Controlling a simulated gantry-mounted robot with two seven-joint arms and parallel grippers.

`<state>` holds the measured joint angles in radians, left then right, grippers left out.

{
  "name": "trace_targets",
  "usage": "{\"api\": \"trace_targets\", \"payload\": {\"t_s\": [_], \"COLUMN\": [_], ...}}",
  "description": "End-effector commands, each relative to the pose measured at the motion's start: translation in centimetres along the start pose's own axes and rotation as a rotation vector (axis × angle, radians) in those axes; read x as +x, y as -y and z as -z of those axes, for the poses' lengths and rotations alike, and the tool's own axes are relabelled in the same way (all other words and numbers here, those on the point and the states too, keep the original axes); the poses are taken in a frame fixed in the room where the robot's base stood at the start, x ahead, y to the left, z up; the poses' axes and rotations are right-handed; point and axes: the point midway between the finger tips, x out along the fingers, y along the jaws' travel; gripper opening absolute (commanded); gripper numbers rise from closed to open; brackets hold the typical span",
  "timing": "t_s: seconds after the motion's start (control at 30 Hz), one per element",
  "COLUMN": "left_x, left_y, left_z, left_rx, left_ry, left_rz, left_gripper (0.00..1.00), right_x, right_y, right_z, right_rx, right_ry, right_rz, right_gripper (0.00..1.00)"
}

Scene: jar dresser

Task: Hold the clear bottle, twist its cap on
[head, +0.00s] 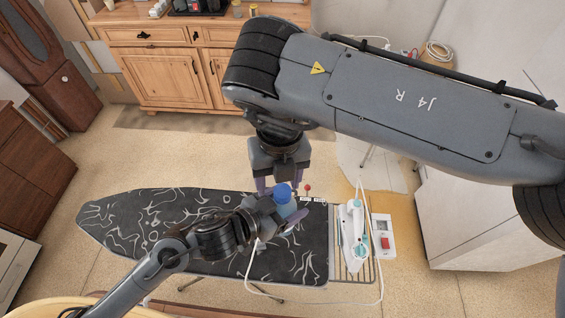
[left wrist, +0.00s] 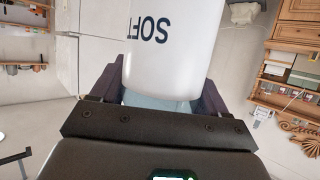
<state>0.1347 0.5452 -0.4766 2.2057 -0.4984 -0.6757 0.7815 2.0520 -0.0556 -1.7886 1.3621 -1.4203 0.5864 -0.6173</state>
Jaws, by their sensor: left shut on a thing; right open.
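The bottle (head: 286,208) stands over the ironing board in the head view, with a blue cap (head: 282,193) at its top. Whether the cap is seated or turned tight cannot be told. In the left wrist view the bottle (left wrist: 176,45) looks whitish, with dark "SOFT" lettering and a pale bluish part between the fingers. My left gripper (head: 278,215) is shut on the bottle; its fingers also show in the left wrist view (left wrist: 158,92). My right gripper (head: 284,184) is open, pointing down, with its fingers on either side of the cap area. Contact with the cap cannot be told.
The dark patterned ironing board (head: 130,215) lies below. An iron (head: 352,235) rests on its rack at the right, its white cord looping near my left arm. A white box with a red part (head: 383,225) is beside it. A wooden cabinet (head: 165,75) stands behind.

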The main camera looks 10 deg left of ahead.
Motion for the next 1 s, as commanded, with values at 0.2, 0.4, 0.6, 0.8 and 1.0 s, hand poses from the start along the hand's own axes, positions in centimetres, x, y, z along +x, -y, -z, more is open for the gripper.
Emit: {"api": "trace_targets", "payload": {"t_s": [0.2, 0.4, 0.6, 0.8, 1.0], "left_x": [0.0, 0.0, 0.0, 0.0, 0.0], "left_y": [0.0, 0.0, 0.0, 0.0, 0.0], "left_z": [0.1, 0.1, 0.1, 0.1, 0.1], "left_rx": [0.000, 0.000, 0.000, 0.000, 0.000], "left_ry": [-0.002, -0.002, -0.002, -0.002, -0.002], "left_rz": [0.000, 0.000, 0.000, 0.000, 0.000], "left_gripper": [0.00, 0.00, 0.00, 0.00, 0.00], "right_x": [-0.1, -0.2, -0.4, -0.7, -1.1], "right_y": [-0.1, -0.1, -0.1, -0.1, 0.0], "right_z": [0.1, 0.1, 0.2, 0.2, 0.1], "right_rx": [-0.478, -0.919, -1.360, -1.792, -2.154], "right_ry": [-0.004, -0.004, -0.004, -0.003, -0.003], "right_rz": [-0.005, -0.009, -0.012, -0.012, -0.006], "right_gripper": [0.59, 0.59, 0.59, 0.59, 0.59]}}
